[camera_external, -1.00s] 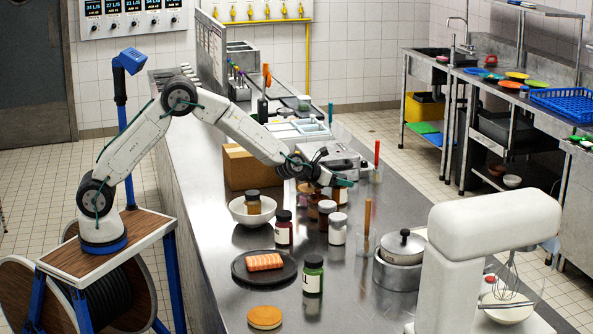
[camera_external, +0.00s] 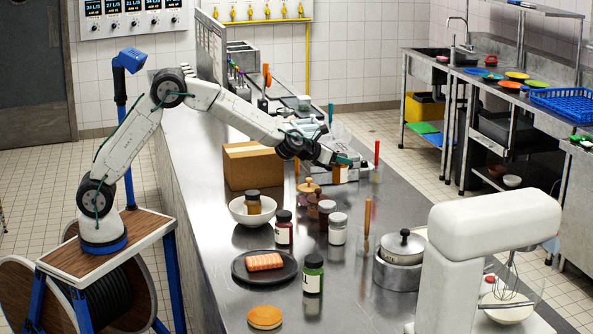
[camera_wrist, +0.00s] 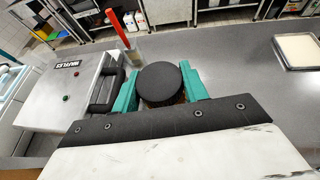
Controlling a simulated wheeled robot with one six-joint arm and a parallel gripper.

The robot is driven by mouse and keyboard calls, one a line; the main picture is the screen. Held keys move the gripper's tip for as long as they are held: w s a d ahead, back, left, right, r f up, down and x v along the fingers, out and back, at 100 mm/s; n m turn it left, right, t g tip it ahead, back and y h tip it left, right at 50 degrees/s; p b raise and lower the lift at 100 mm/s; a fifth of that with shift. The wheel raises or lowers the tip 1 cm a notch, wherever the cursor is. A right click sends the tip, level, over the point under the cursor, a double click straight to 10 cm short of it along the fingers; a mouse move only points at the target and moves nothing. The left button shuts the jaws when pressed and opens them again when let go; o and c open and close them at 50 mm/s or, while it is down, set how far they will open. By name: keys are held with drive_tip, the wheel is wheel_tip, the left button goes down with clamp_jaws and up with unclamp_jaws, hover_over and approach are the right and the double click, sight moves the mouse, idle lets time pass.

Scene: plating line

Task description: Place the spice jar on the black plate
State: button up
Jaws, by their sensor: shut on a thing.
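My gripper (camera_external: 343,162) is shut on a jar, whose round black lid (camera_wrist: 158,82) sits between the teal fingers in the wrist view. The held jar (camera_external: 340,174) shows an orange-brown body just below the fingers in the external view, up in the air over the far part of the counter. I cannot read its label. The black plate (camera_external: 240,275) lies on the near part of the counter, well away from my gripper. A piece of salmon (camera_external: 264,262) lies on it. The plate is not in the wrist view.
A green jar (camera_external: 313,274) stands right of the plate. A cardboard box (camera_external: 250,168) and a waffle maker (camera_wrist: 72,92) are near my arm.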

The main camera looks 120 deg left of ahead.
wheel_tip(320, 180, up, 2)
drive_tip(key=shift+r, duration=0.25)
drive_tip(key=shift+w+d, duration=0.1)
drive_tip(key=w+d+r+m+t+h, duration=0.1)
drive_tip(key=w+d+r+t, duration=0.15)
drive_tip(key=w+d, duration=0.5)
drive_tip(key=d+r+m+t+h, duration=0.1)
drive_tip(key=d+r+m+h, duration=0.2)
drive_tip(key=d, duration=3)
drive_tip(key=s+d+f+y, duration=0.1)
drive_tip(key=s+d+f, duration=0.1)
drive_tip(key=s+d, duration=1)
drive_tip(key=s+a+f+n+g+y, duration=0.1)
drive_tip(key=s+f+n+g+y, duration=0.3)
drive_tip(key=s, duration=0.7)
drive_tip(key=shift+t+h, duration=0.45)
drive_tip(key=shift+h, duration=0.05)
drive_tip(key=shift+w+a+f, duration=0.15)
drive_tip(key=shift+w+f, duration=0.8)
drive_tip(key=shift+w, duration=1.6)
drive_tip(key=shift+w+a+f, duration=0.1)
drive_tip(key=shift+w+f, duration=0.85)
drive_tip(key=shift+w, duration=1.6)
drive_tip(key=shift+w+a+f, duration=0.15)
drive_tip(key=shift+w+f, duration=0.8)
drive_tip(key=shift+w, duration=1.6)
